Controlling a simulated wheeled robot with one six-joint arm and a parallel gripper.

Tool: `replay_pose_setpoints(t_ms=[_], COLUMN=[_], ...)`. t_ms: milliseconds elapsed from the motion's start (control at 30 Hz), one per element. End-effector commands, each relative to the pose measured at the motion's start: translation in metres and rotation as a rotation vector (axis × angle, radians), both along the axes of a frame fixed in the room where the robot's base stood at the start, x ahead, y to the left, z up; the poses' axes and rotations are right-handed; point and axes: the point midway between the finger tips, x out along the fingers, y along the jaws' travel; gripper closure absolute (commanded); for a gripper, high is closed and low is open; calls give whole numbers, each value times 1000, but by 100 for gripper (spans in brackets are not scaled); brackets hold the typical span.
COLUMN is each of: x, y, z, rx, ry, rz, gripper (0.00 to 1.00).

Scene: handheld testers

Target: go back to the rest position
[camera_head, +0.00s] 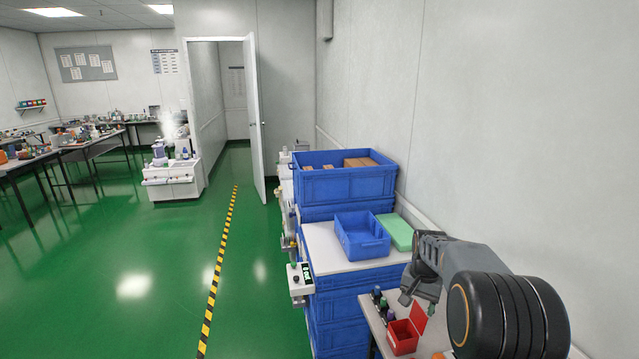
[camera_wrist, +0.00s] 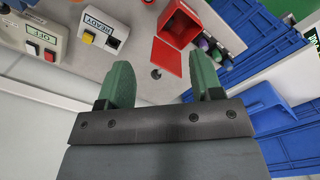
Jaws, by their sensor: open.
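My gripper (camera_head: 422,292) hangs at the end of my arm at the lower right of the head view, above the bench. In the wrist view its two green fingers (camera_wrist: 162,82) stand wide apart with nothing between them. Beyond the fingertips is an open red box (camera_wrist: 183,24) with its red flap (camera_wrist: 166,57) out; it also shows in the head view (camera_head: 402,339).
A white READY box (camera_wrist: 99,33) and an OFF box (camera_wrist: 41,38) sit on the bench. Left of my arm are a blue bin (camera_head: 362,238), a green block (camera_head: 396,232) and a blue crate (camera_head: 345,183). A wall rises at right.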

Motion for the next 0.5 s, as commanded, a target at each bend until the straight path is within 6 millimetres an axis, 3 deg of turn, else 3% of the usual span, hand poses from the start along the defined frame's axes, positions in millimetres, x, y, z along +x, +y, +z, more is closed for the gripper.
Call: replay_pose_setpoints(t_ms=[300,500], x=[-130,-196], y=[58,81], z=[41,50], rx=[-36,-66], ry=[-123,-214], rz=[392,514], gripper=[40,40])
